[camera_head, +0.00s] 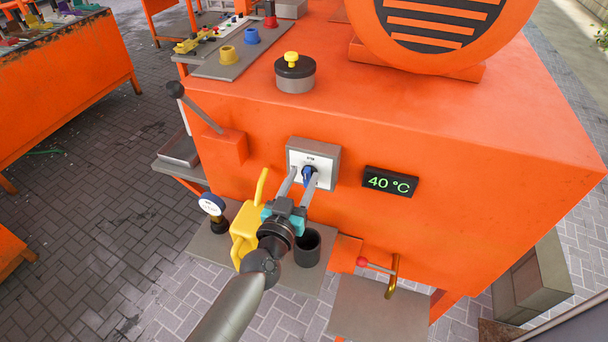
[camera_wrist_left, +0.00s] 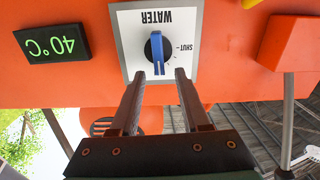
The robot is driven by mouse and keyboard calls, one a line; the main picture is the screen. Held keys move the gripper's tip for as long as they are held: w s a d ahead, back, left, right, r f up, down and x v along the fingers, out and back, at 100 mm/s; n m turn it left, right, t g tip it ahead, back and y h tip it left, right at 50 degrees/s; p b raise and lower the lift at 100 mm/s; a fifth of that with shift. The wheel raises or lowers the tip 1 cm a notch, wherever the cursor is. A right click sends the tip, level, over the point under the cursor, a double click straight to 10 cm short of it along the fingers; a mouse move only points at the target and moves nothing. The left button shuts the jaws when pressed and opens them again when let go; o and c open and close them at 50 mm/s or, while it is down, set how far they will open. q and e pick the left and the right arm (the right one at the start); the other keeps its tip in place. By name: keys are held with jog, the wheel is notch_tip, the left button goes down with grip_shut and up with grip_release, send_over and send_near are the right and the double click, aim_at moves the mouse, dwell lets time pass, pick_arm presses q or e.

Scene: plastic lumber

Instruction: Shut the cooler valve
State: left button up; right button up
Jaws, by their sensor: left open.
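The cooler valve is a blue knob (camera_head: 309,174) on a grey-white plate on the orange machine's front. In the left wrist view, which is upside down, the blue knob (camera_wrist_left: 157,47) sits on a white plate (camera_wrist_left: 130,25) marked WATER, with SHUT printed to its right. The knob's bar stands upright in that picture, not pointing at SHUT. My left gripper (camera_head: 300,184) is open at the plate. Its fingertips (camera_wrist_left: 159,76) lie on either side of the bar's lower end in the wrist view, with a gap showing on each side. My right gripper is not in view.
A display reading 40 °C (camera_head: 390,182) is right of the plate. A lever on an orange box (camera_head: 222,146) is to its left. A yellow jug (camera_head: 243,232) and a dark cup (camera_head: 307,247) stand below, near my left arm. A red-handled tap (camera_head: 392,276) is lower right.

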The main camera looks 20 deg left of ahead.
pick_arm(q)
jog(key=shift+w, duration=0.9)
grip_shut()
jog(key=shift+f, duration=0.1)
